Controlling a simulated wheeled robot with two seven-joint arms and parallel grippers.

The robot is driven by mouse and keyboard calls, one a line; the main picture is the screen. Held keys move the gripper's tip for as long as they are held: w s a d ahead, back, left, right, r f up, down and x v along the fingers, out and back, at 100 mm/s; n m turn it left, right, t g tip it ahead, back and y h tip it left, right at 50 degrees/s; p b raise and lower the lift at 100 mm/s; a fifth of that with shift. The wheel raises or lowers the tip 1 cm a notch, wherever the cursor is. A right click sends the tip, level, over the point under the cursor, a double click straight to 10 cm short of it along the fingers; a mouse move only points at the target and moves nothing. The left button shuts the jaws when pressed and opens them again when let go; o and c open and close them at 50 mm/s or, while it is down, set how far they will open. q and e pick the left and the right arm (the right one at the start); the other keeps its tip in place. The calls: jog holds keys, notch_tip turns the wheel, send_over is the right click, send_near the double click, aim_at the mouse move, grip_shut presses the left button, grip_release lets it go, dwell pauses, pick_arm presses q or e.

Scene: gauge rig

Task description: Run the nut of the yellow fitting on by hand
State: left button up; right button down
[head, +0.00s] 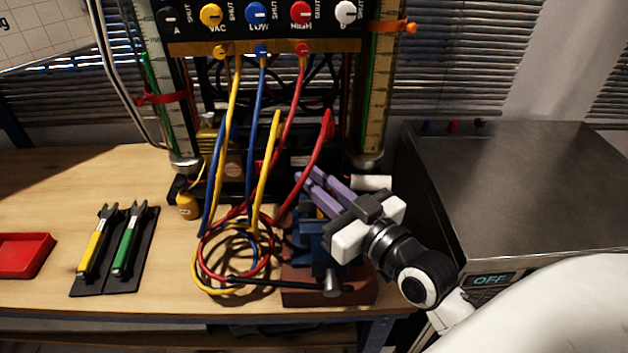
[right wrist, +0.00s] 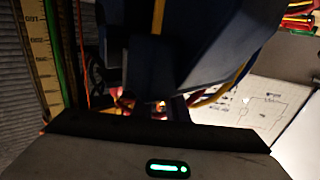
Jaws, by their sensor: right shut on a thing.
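A blue vise (head: 312,240) stands on a red-brown block at the front of the bench. My right gripper (head: 308,177) reaches over it from the right, its purple fingers pointing up and left. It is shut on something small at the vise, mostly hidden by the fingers. A bit of yellow, seemingly the yellow fitting (head: 320,213), shows just below the fingers. The nut cannot be made out. In the right wrist view a large dark blue shape (right wrist: 180,50) fills the top and the grip is not clear. My left gripper is not in view.
Yellow, blue and red hoses run from the gauge panel (head: 270,47) to a coil (head: 237,262) left of the vise. A yellow and a green tool (head: 128,240) lie on a dark mat. A red tray (head: 22,254) is at far left. A steel unit (head: 520,180) stands right.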

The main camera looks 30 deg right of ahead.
dwell(0.4)
jog(key=c, duration=1.7)
grip_release()
jog(key=shift+c, duration=0.2)
jog(key=shift+s, duration=0.1)
